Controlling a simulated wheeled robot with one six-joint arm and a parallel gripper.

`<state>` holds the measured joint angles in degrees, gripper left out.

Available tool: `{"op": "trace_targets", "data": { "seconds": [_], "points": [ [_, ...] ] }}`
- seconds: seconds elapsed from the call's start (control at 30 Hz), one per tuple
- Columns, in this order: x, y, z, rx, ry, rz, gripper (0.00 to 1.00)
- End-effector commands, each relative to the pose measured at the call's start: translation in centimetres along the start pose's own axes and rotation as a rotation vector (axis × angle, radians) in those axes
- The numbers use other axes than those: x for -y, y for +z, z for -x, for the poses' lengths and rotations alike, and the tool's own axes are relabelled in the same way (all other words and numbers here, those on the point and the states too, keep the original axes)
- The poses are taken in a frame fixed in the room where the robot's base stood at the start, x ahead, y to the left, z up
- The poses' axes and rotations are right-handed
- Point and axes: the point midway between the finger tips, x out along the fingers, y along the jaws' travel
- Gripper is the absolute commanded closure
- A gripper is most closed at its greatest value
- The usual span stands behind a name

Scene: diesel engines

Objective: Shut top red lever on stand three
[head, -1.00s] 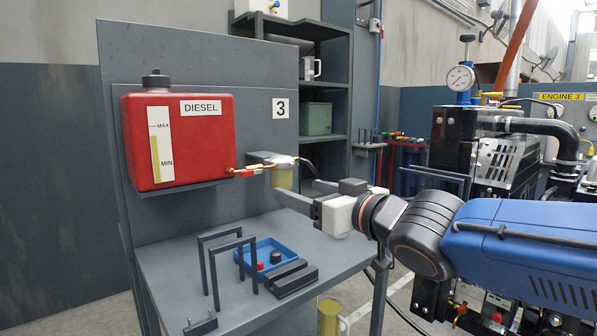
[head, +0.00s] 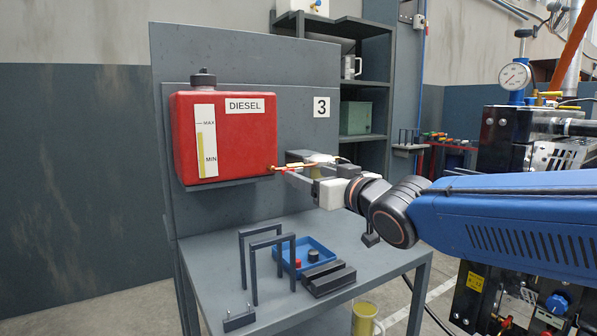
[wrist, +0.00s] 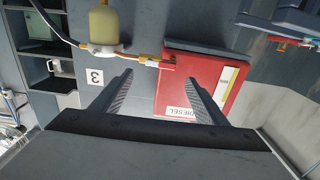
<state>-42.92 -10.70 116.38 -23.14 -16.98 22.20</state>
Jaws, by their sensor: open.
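The red diesel tank (head: 225,135) is mounted on the grey stand panel marked 3 (head: 321,106). A small reddish-brass valve fitting (head: 271,168) sits at its lower right corner; it also shows in the wrist view (wrist: 168,60), which is upside down. The red lever is too small and partly hidden to tell its position. A filter with a yellowish bowl (wrist: 104,25) joins the brass line. My gripper (head: 284,168) is open beside this line, close to the fitting. In the wrist view its two fingers (wrist: 158,77) point toward the tank and line, with nothing between them.
Below is the stand's grey shelf (head: 215,258) with a blue tray (head: 318,246), dark frames (head: 254,265) and dark blocks (head: 328,279). A jar of yellow liquid (head: 364,319) is lower down. An engine (head: 545,140) stands at right.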

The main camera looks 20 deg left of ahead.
Motion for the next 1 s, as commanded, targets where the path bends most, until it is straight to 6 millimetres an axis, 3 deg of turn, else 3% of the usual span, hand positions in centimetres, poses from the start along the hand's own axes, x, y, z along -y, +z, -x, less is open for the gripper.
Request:
{"op": "trace_targets", "data": {
  "seconds": [0.2,0.4,0.83,0.87,1.0],
  "points": [
    [0.0,0.1,-3.4,0.001,-0.001,-0.001,0.33],
    [0.0,0.0,-5.4,0.001,-0.001,0.000,0.33],
    [0.0,0.0,-6.2,0.000,0.000,0.000,0.33],
    [0.0,0.0,-6.2,0.000,0.000,0.000,0.35],
    [0.0,0.0,-6.1,0.000,0.000,0.000,0.69]
  ]
}}
